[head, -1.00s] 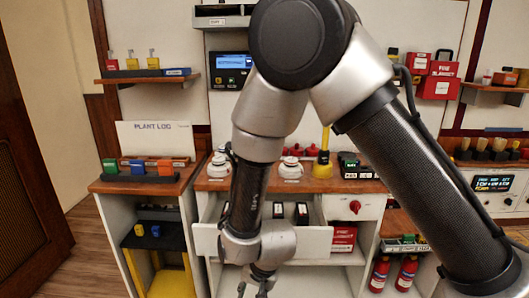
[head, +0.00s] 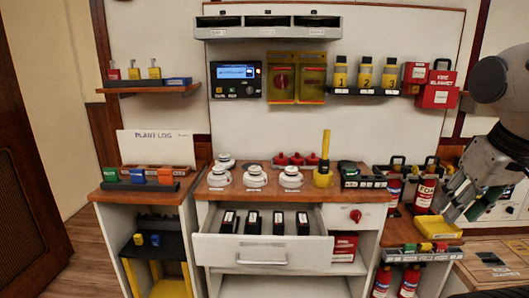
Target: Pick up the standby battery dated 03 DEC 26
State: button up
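Several black batteries with small white and red labels stand in a row in the open white drawer (head: 215,250) under the middle counter. From left to right they are a first battery (head: 229,222), a second (head: 253,222), a third (head: 278,223) and a last one (head: 303,223). Their dates are too small to read, so I cannot tell which one is dated 03 DEC 26. My gripper (head: 456,206) is at the right, well away from the drawer, in front of the extinguishers. Its fingers look apart, with nothing between them.
White round detectors (head: 290,178), a yellow upright tool (head: 323,172) and a black tray (head: 362,176) stand on the counter above the drawer. Red extinguishers (head: 425,190) and a low shelf (head: 415,252) are near my gripper. The space above the open drawer is clear.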

aim_at(228, 224)
jog(key=i+j, duration=0.25)
jog(key=j, duration=0.15)
jog(key=i+j, duration=0.2)
jog(key=j, duration=0.2)
jog(key=i+j, duration=0.25)
jog(key=j, duration=0.15)
jog(key=i+j, duration=0.25)
jog(key=j, duration=0.15)
jog(key=z, duration=0.05)
